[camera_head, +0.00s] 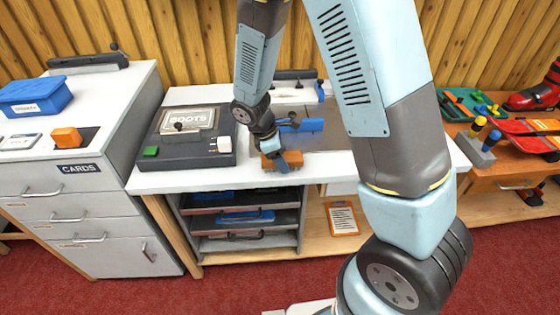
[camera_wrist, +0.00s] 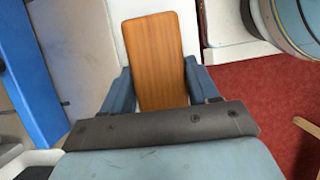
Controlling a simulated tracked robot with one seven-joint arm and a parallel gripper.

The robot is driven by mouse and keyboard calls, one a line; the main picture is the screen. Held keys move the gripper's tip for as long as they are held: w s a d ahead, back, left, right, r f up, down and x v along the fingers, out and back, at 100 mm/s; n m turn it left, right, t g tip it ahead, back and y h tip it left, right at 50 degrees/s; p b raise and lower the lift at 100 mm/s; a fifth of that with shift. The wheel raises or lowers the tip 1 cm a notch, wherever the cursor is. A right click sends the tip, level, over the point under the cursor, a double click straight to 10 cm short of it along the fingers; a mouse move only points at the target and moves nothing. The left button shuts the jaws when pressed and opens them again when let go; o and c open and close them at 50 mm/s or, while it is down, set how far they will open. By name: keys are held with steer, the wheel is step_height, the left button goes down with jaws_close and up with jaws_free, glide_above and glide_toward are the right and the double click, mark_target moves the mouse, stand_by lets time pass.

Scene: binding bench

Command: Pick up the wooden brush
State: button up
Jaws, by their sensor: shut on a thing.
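The wooden brush (camera_head: 267,162) is at the front edge of the white bench top in the head view. In the wrist view its flat brown wooden back (camera_wrist: 155,50) lies between the two blue fingers. My gripper (camera_head: 281,160) is shut on the brush, with one finger against each long side; it also shows in the wrist view (camera_wrist: 160,85). The brush's underside is hidden, and I cannot tell whether it touches the bench.
A dark machine marked BOOTS (camera_head: 187,148) stands left of my gripper. A blue item (camera_head: 311,126) lies behind it on the bench (camera_head: 180,182). Drawers marked CARDS (camera_head: 50,185) stand at left. A side table (camera_head: 485,160) at right holds red boots and bindings.

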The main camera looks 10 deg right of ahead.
mark_target(286, 157)
steer(key=shift+r, duration=0.15)
steer(key=shift+r, duration=0.3)
steer(key=r, duration=0.3)
steer(key=shift+s+a+r, duration=0.15)
steer(key=shift+s+r, duration=0.2)
steer(key=s+a+r, duration=0.3)
steer(key=s+r, duration=0.6)
steer(key=s, duration=0.3)
steer(key=shift+s+a, duration=0.35)
steer(key=shift+s, duration=0.05)
